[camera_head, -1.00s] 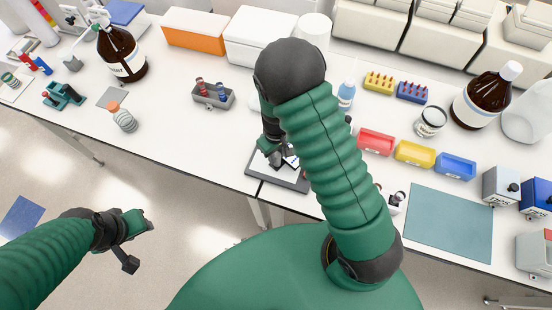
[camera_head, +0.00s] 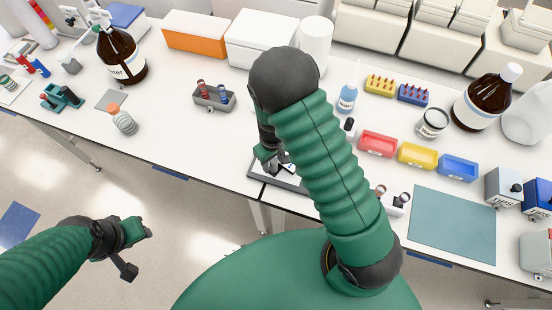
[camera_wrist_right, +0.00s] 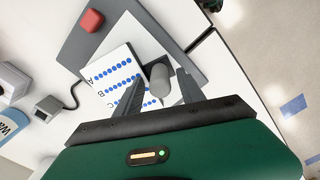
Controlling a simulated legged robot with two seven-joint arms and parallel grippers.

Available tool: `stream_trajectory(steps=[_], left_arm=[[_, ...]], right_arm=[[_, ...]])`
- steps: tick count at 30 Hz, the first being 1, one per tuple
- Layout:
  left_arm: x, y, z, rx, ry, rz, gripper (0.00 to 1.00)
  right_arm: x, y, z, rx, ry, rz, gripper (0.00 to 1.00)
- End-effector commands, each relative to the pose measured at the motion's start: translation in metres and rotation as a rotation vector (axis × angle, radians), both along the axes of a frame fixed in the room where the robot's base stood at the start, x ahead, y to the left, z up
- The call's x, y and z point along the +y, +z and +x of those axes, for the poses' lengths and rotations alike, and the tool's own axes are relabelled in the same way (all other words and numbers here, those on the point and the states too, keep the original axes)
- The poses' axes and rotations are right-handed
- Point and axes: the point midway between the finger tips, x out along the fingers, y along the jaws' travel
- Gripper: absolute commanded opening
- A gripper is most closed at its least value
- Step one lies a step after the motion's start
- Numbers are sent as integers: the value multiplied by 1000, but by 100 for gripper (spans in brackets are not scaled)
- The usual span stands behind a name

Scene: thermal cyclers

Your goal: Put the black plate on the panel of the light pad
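The light pad (camera_wrist_right: 85,45) is a dark grey slab with a white panel (camera_wrist_right: 128,28) and a red square button (camera_wrist_right: 90,20). A white card with rows of blue dots (camera_wrist_right: 122,70), lettered A, B and C, lies over the panel. My right gripper (camera_wrist_right: 160,76) is over the pad with its fingers apart. A grey knob (camera_wrist_right: 159,78) is between them; I cannot tell whether they touch it. A dark patch shows beside the knob, but I cannot make out a whole black plate. In the head view, my left gripper (camera_head: 138,252) is open and empty, off the table's front.
A cable joins the pad to a small grey box (camera_wrist_right: 48,105). A tube rack (camera_head: 214,98) and orange-capped bottle (camera_head: 123,120) stand to the left. Red, yellow and blue bins (camera_head: 417,155) and a teal mat (camera_head: 452,225) are to the right. The pad lies near the front edge.

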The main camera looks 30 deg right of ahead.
Motion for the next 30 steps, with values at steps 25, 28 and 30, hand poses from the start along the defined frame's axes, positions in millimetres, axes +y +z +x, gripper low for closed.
stream_trajectory(steps=[25, 28, 30], left_arm=[[0, -7, 0, 0, 1, 0, 36], [0, -7, 0, 0, 1, 0, 36], [1, -7, 0, 0, 1, 0, 36]], right_arm=[[9, 140, -32, -75, -74, 24, 46], [20, 150, -63, -162, -124, 26, 46], [24, 153, -78, -210, -145, 25, 46]])
